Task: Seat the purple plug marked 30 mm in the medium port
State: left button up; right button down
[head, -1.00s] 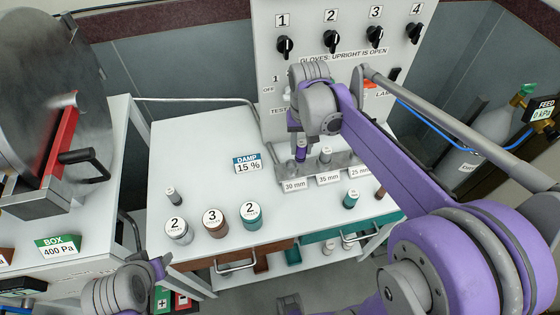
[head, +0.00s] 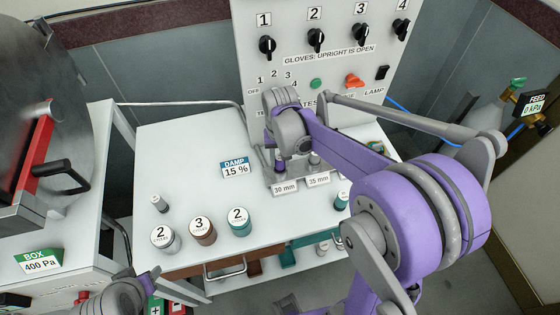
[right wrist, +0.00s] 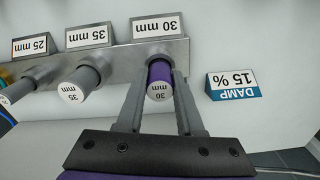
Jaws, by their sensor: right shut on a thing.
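The purple plug (right wrist: 158,72) has a white end marked 30 mm and stands in the metal rack (right wrist: 112,55) behind the 30 mm label (right wrist: 158,26). My right gripper (right wrist: 159,84) is shut on it, one finger on each side. In the head view my right gripper (head: 279,160) points down at the rack and mostly hides the plug. I cannot make out a medium port in these views.
A grey plug marked 35 mm (right wrist: 78,84) stands beside the purple one in the rack. The switch panel (head: 330,75) rises behind.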

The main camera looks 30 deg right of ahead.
jog(key=shift+f, duration=0.5)
jog(key=shift+f, duration=0.1)
jog(key=c, duration=1)
grip_release()
jog(key=shift+f, duration=0.1)
jog(key=o, duration=0.5)
jog(key=shift+c, duration=0.2)
